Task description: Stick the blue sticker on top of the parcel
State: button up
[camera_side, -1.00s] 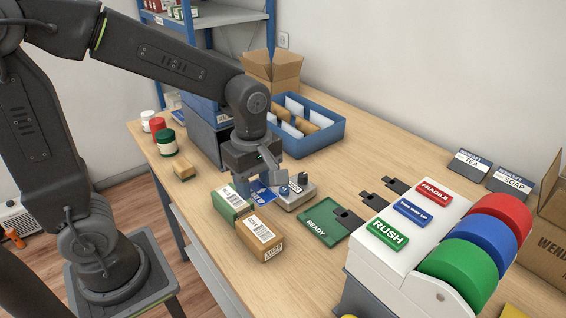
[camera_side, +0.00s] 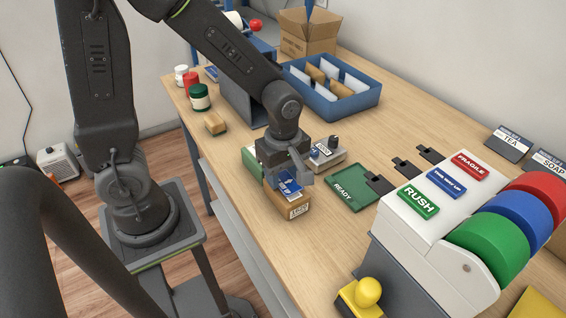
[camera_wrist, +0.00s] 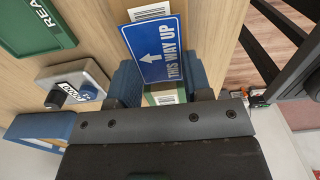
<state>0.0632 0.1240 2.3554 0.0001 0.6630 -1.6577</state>
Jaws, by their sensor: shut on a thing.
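The blue sticker (camera_side: 289,187) reads "THIS WAY UP" with a white arrow in the wrist view (camera_wrist: 157,50). My gripper (camera_side: 286,180) is shut on the sticker; its two blue fingers flank its lower end in the wrist view (camera_wrist: 163,84). The brown parcel (camera_side: 287,207) with a white label lies directly below the sticker, its top largely covered by it. I cannot tell whether the sticker touches the parcel. A green box (camera_side: 252,161) with a label stands just behind the parcel, partly hidden by my gripper.
The white label dispenser (camera_side: 425,235) with colored rolls is farther right. A yellow stamp (camera_side: 368,293) is in front. A blue divided tray (camera_side: 352,105) is behind.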

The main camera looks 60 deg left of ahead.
aim_at(283, 178)
jog(key=shift+f, duration=0.3)
jog(key=o, duration=0.7)
jog(key=shift+r, duration=2.75)
jog(key=shift+r, duration=4.05)
